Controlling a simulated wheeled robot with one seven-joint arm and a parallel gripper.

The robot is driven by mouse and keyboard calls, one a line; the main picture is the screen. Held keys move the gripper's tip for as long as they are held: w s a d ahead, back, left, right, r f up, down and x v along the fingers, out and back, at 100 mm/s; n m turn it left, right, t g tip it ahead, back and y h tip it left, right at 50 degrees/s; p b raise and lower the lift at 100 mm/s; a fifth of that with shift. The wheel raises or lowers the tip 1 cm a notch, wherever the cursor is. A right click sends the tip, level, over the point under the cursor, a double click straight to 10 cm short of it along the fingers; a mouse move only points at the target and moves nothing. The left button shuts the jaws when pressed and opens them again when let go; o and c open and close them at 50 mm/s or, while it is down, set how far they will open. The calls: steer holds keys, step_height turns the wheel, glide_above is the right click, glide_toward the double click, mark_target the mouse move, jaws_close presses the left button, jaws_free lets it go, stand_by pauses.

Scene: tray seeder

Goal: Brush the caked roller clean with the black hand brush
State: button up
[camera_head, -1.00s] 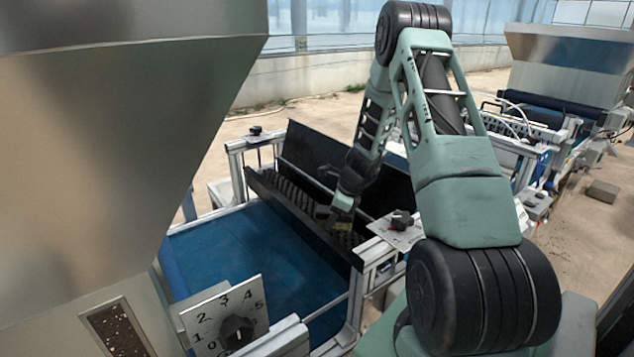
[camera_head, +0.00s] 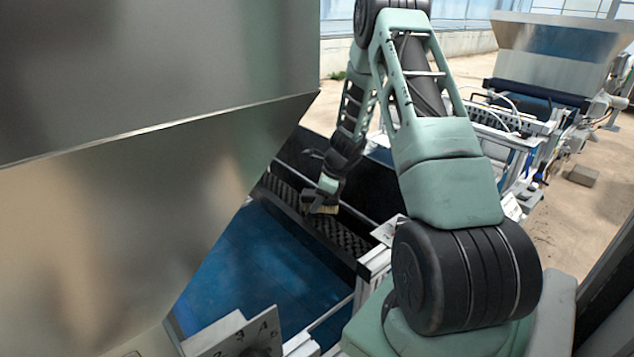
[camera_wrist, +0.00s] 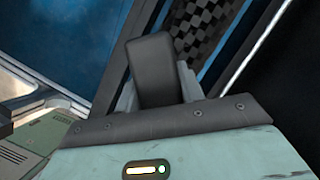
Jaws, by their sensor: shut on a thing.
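The roller (camera_head: 343,237) is a dark, textured cylinder lying in a black trough beside the blue belt. It also shows as a checkered dark strip at the top of the wrist view (camera_wrist: 196,28). My gripper (camera_head: 327,186) is over the middle of the roller, shut on the black hand brush (camera_wrist: 152,72). In the wrist view the brush is a dark block between the two grey fingers. In the head view its tan lower part (camera_head: 318,205) is at the roller; I cannot tell whether it touches. How much caking is left is too small to tell.
A large metal hopper (camera_head: 150,180) fills the left of the head view, close to the trough. The blue belt (camera_head: 265,265) lies in front of the roller. A numbered dial plate (camera_head: 240,335) is at the bottom. A second seeder machine (camera_head: 555,60) stands at the back right.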

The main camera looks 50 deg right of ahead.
steer(key=shift+r+p, duration=1.5)
steer(key=shift+r, duration=0.75)
